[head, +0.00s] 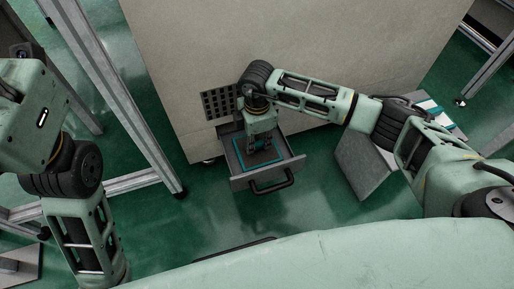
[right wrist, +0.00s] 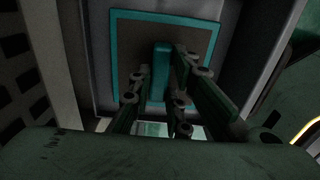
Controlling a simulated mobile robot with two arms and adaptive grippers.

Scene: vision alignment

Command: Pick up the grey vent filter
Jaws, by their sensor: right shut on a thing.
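The grey vent filter (head: 247,167) is a flat grey panel with a teal rim and lies in the open drawer. In the right wrist view the filter (right wrist: 133,42) shows a raised teal bar in its middle. My right gripper (head: 259,146) points down into the drawer from above. In the right wrist view its fingers (right wrist: 162,80) are closed around the teal bar. The arm and fingers hide part of the panel. I cannot tell whether the filter is lifted off the drawer floor. My left arm shows at the left, but its gripper is outside the picture.
The drawer (head: 285,167) juts from the front of a large beige cabinet (head: 200,50), with a black handle (head: 271,188) at its front. A dark vent grid (head: 218,102) is beside it. A metal frame post (head: 130,120) stands at the left. A grey panel (head: 363,165) is at the right.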

